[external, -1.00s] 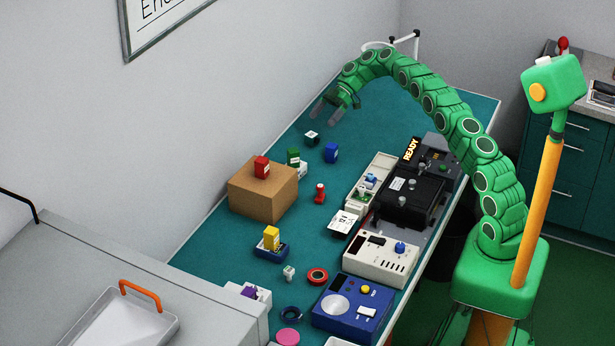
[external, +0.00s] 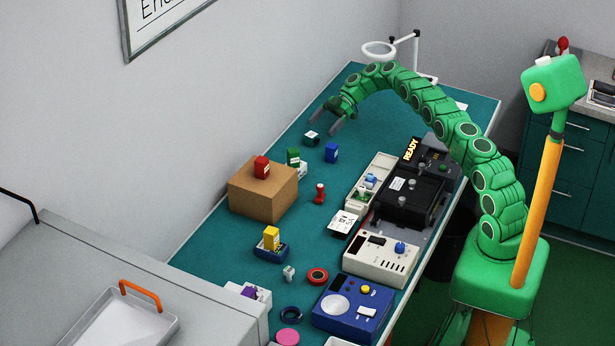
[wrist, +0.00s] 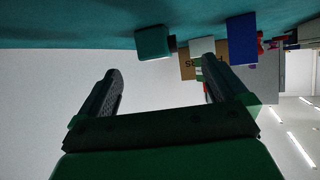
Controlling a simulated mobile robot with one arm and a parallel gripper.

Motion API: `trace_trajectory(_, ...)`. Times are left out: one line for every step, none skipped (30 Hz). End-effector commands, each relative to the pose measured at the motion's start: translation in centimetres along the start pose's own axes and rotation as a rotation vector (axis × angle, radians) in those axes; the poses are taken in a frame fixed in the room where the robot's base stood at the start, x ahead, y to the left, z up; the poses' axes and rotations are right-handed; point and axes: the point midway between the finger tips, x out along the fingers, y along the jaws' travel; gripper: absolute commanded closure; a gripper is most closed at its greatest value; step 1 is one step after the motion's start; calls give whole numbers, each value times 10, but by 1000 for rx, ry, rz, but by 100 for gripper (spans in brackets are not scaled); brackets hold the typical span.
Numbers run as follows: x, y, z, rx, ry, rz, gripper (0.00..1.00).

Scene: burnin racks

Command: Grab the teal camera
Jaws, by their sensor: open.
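The teal camera (external: 312,138) is a small dark teal block with a pale top, on the teal bench near its wall-side edge. My gripper (external: 325,124) is open and empty, just behind and above it, with the fingers pointing toward it. In the wrist view, which is upside down, the teal camera (wrist: 152,42) shows as a teal cube with a dark lens-like end. It lies beyond the fingertips and between the lines of the two fingers of my gripper (wrist: 160,68), apart from both.
A blue block (external: 331,153) and a green block (external: 293,157) stand close by. A cardboard box (external: 263,195) carries a red block (external: 261,166). A red piece (external: 320,193) stands on the bench. A ring lamp (external: 378,50) is behind my arm. The far bench is mostly clear.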

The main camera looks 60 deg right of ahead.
Motion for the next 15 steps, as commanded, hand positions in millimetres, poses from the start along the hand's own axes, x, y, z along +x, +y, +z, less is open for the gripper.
trace_trajectory(2, 0, 0, 1, 0, -1, 0)
trace_trajectory(4, -1, 0, 1, 1, -1, 0)
trace_trajectory(6, -1, -1, 2, 1, -3, 0)
trace_trajectory(9, -2, -1, 2, 2, -4, 0)
trace_trajectory(12, -3, -1, 2, 2, -5, 0)
trace_trajectory(17, -3, -2, 2, 1, -6, 0)
trace_trajectory(20, -4, -3, 1, 1, -5, 0)
trace_trajectory(24, -4, -3, 1, 1, -4, 0)
trace_trajectory(28, -4, -4, 1, 0, -1, 0)
trace_trajectory(33, -3, -4, 1, -1, -1, 0)
trace_trajectory(37, -3, -4, 0, -1, -1, 0)
trace_trajectory(42, -4, -4, 0, -1, -3, 0)
trace_trajectory(45, -4, -4, 0, -1, -3, 0)
trace_trajectory(48, -4, -4, 0, 0, -3, 0)
trace_trajectory(49, -4, -3, 0, 0, -3, 0)
